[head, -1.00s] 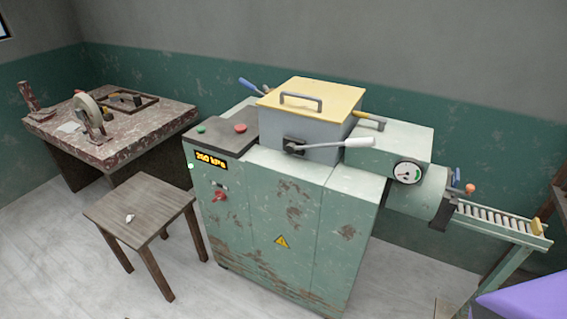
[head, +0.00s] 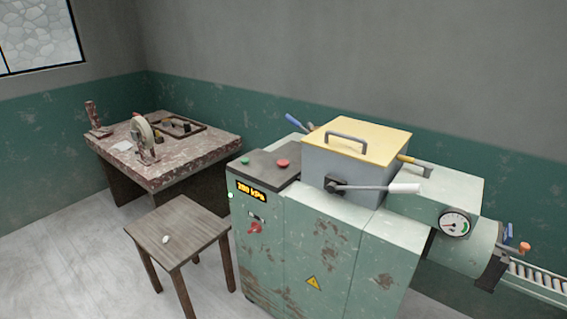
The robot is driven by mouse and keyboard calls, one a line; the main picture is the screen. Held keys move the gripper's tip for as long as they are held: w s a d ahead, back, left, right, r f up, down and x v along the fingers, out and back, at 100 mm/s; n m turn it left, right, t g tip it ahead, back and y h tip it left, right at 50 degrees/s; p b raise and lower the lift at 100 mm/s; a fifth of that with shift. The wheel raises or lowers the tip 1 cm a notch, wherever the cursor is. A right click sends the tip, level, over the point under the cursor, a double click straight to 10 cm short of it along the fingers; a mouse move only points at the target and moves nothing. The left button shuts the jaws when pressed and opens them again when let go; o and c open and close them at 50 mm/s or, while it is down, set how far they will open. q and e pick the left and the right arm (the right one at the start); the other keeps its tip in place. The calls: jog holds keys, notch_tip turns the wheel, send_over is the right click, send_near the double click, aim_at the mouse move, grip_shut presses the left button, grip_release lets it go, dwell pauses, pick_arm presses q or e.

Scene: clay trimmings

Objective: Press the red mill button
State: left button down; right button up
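The red mill button (head: 282,163) sits on the dark top panel (head: 262,172) of the green, rust-marked mill (head: 325,245). A green button (head: 245,161) is to its left on the same panel. Below the panel, a display (head: 251,191) shows a lit kPa reading, and a red switch (head: 255,227) is on the front face. A small green light glows at the front left edge. Neither of my grippers is in the head view.
A wooden stool (head: 180,225) with a small pale scrap (head: 165,239) stands left of the mill. A worn table (head: 190,160) with tools is behind it. The mill's yellow-lidded hopper (head: 365,138) and white-tipped lever (head: 375,188) are right of the button. Floor at lower left is clear.

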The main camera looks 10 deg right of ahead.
grip_shut()
dwell(1.1)
